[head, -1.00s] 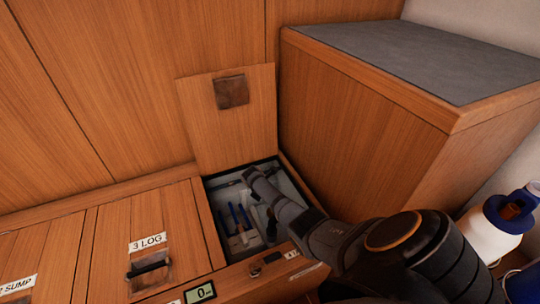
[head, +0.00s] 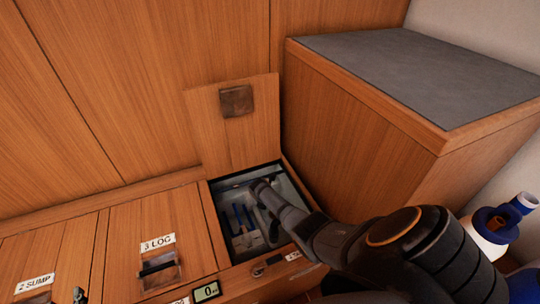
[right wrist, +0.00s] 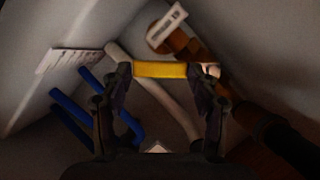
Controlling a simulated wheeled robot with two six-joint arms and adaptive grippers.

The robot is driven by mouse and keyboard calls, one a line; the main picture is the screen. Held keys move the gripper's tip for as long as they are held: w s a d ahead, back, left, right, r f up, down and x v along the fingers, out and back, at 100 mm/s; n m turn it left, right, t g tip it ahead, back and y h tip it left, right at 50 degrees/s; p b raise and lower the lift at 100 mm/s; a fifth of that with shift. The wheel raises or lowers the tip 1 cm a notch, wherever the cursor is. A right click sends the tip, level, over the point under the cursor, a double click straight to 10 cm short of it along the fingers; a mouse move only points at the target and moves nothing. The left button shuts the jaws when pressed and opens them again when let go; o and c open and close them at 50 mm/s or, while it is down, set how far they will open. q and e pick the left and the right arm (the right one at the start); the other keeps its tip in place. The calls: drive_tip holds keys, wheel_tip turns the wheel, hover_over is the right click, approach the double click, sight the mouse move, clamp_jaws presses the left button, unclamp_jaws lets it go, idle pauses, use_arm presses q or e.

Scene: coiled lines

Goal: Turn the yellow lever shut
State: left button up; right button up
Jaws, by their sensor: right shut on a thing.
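The yellow lever (right wrist: 160,69) lies crosswise between the two fingers of my right gripper (right wrist: 165,75) in the right wrist view. The fingers touch or nearly cover its two ends, and the gripper is shut on it. In the head view my right gripper (head: 260,187) reaches down into the open locker (head: 224,183), and the lever is hidden there.
Blue-handled pipes or tools (right wrist: 72,118) and a pale hose (right wrist: 150,85) lie near the fingers. Brown fittings (right wrist: 185,45) and a white tag (right wrist: 167,25) sit behind. The raised lid (head: 235,130) leans behind the locker. A tall box (head: 360,130) crowds the right side.

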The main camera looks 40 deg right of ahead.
use_arm(q)
drive_tip(key=s+f+g, duration=0.1)
drive_tip(key=s+f, duration=0.1)
drive_tip(key=f, duration=0.1)
drive_tip(key=s+f+g, duration=0.2)
drive_tip(key=f, duration=0.1)
drive_tip(key=s+f+g+p, duration=0.1)
drive_tip(key=f+g, duration=0.1)
drive_tip(key=f, duration=0.1)
drive_tip(key=shift+s+d+f, duration=0.25)
drive_tip(key=shift+s+f, duration=0.15)
drive_tip(key=s+f+g+p, duration=0.4)
drive_tip(key=s+g, duration=0.3)
drive_tip(key=s, duration=0.3)
drive_tip(key=shift+s+f, duration=0.15)
drive_tip(key=shift+f, duration=0.25)
use_arm(e)
drive_tip(key=n, duration=0.1)
drive_tip(key=s+a+n+t, duration=0.1)
drive_tip(key=n, duration=0.1)
drive_tip(key=s+a+n+y, duration=0.1)
drive_tip(key=shift+s+n, duration=0.1)
drive_tip(key=shift+n, duration=0.3)
drive_tip(key=o, duration=1.7)
drive_tip(key=shift+t, duration=0.3)
